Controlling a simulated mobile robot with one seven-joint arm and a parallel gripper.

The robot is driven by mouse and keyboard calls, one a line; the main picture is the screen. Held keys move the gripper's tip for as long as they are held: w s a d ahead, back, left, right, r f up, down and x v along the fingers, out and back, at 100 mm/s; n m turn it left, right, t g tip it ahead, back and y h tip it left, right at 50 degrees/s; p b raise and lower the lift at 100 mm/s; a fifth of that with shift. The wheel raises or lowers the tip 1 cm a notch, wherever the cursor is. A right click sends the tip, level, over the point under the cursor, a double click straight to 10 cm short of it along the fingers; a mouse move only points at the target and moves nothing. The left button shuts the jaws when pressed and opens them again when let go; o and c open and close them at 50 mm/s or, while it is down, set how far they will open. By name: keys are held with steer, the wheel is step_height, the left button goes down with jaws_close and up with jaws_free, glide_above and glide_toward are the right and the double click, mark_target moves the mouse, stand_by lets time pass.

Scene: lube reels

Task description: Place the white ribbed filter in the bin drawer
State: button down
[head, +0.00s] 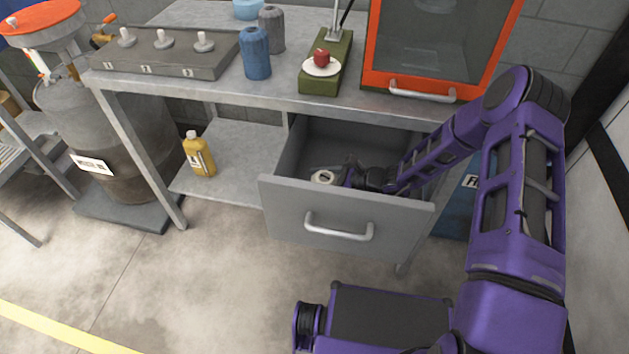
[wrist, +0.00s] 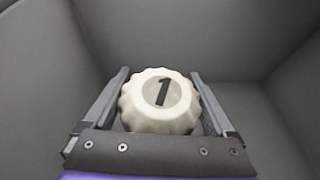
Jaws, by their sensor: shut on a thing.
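The white ribbed filter (wrist: 160,103) sits between the two fingers of my gripper (wrist: 161,98) in the wrist view, its top marked with a dark 1. My gripper is shut on it. In the head view the filter (head: 323,177) shows as a small white round shape inside the open bin drawer (head: 330,219). My gripper (head: 345,177) reaches into the drawer from the right. The drawer's grey walls surround the filter in the wrist view. I cannot tell whether the filter touches the drawer floor.
The bench top (head: 285,87) above the drawer holds a blue ribbed filter (head: 256,53), a grey one (head: 271,30), a numbered peg rack (head: 165,55) and a green scale (head: 326,64). A yellow bottle (head: 199,154) is on the lower shelf.

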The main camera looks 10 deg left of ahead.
jaws_free()
steer(key=shift+r+p, duration=0.45)
steer(key=shift+p, duration=0.1)
steer(key=shift+d+r, duration=0.2)
steer(key=shift+r, duration=0.15)
steer(key=v, duration=1.1)
steer(key=shift+d+p, duration=0.25)
steer(key=shift+p, duration=0.2)
